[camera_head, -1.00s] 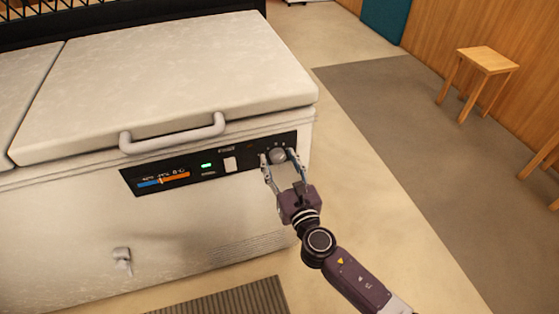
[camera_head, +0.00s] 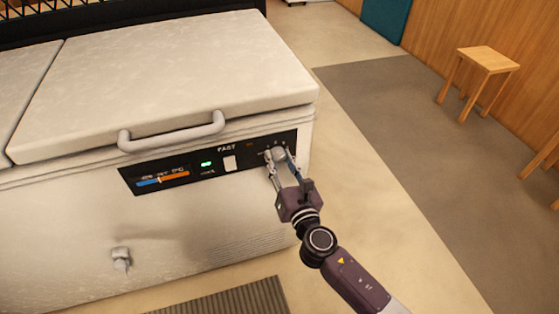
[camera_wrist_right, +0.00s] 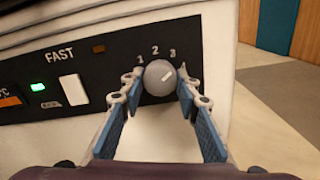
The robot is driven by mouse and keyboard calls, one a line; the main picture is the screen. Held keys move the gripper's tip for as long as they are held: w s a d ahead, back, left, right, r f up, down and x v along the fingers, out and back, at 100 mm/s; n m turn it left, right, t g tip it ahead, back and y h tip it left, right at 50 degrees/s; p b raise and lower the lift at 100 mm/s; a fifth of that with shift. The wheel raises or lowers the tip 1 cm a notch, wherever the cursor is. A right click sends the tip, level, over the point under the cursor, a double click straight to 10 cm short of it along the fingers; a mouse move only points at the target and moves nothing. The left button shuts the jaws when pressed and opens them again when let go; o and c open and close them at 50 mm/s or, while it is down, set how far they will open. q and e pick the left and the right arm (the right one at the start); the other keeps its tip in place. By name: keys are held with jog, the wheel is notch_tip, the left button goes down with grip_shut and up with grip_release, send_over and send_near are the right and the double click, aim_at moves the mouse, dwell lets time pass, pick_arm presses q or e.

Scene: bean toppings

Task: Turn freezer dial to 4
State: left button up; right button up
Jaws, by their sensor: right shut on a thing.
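The freezer dial (camera_wrist_right: 159,78) is a round grey knob on the black control panel (camera_head: 196,167) of a white chest freezer. In the right wrist view the numbers 1, 2 and 3 show above it, and a light mark on its face slants up to the right, roughly towards 3. No 4 can be made out; a finger covers part of the panel to the right. My right gripper (camera_head: 278,158) is shut on the dial, one finger on each side; it also shows in the wrist view (camera_wrist_right: 158,88). My left gripper is not in view.
A lit green light (camera_wrist_right: 38,87) and a white switch (camera_wrist_right: 74,89) under the word FAST are left of the dial. The freezer lid (camera_head: 175,75) is closed, with a grey handle (camera_head: 172,133). A wooden stool (camera_head: 487,60) stands far right; the floor between is clear.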

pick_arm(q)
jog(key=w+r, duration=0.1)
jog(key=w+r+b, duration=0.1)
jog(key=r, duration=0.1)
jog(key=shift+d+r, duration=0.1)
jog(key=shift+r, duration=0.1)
pick_arm(e)
jog(key=m, duration=0.5)
jog(key=shift+r, duration=0.1)
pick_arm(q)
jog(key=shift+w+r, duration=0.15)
pick_arm(e)
jog(key=shift+m, duration=0.3)
jog(key=o, duration=1.1)
jog(key=shift+o, duration=0.2)
jog(key=v, duration=1.2)
